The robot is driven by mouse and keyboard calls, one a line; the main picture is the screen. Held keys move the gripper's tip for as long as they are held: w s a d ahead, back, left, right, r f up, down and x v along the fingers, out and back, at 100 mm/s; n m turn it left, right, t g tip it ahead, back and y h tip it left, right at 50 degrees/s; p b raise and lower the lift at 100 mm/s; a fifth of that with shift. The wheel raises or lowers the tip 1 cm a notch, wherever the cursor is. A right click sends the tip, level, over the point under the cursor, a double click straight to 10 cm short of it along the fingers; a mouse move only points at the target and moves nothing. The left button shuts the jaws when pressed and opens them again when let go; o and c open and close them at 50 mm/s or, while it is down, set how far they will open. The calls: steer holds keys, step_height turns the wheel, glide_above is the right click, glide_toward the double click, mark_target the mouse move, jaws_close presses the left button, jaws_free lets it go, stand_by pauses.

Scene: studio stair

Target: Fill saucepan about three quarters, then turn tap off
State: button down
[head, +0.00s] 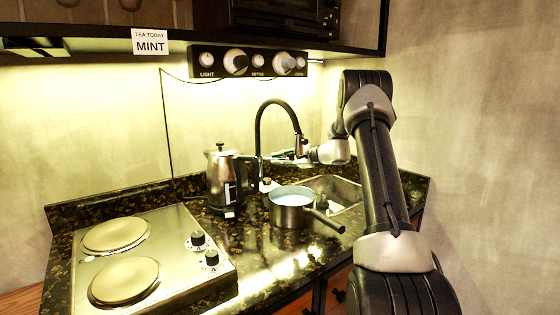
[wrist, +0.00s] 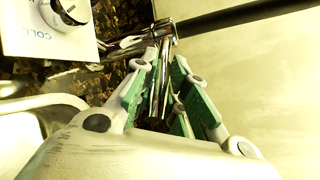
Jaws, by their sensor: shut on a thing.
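The saucepan (head: 284,216) is steel with a dark handle pointing to the front right. It stands upright on the counter at the sink's left edge; its inside looks pale and bluish, but I cannot tell the water level. The tap (head: 258,118) is a black arched hose with its spout end above and behind the pan. No water stream is clearly visible. My gripper (head: 284,158) is beside the tap's upright. In the wrist view my gripper (wrist: 165,92) is shut on a chrome tap part (wrist: 160,72), which looks like the lever; its exact setting is unclear.
A steel kettle (head: 218,175) stands left of the pan. The hob (head: 180,265) with two plates is at front left. The sink (head: 345,192) lies right of the pan, partly behind my arm. A control panel (head: 272,62) hangs above. Counter (head: 255,255) before the pan is clear.

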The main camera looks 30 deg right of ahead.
steer(key=shift+s+a+m+t+h, duration=0.3)
steer(key=shift+s+m+t+h, duration=0.2)
steer(key=shift+m+h, duration=0.1)
steer(key=c, duration=1.4)
jaws_free()
steer(key=shift+w, duration=0.1)
steer(key=shift+c, duration=0.2)
steer(key=v, duration=1.2)
steer(key=shift+d, duration=0.15)
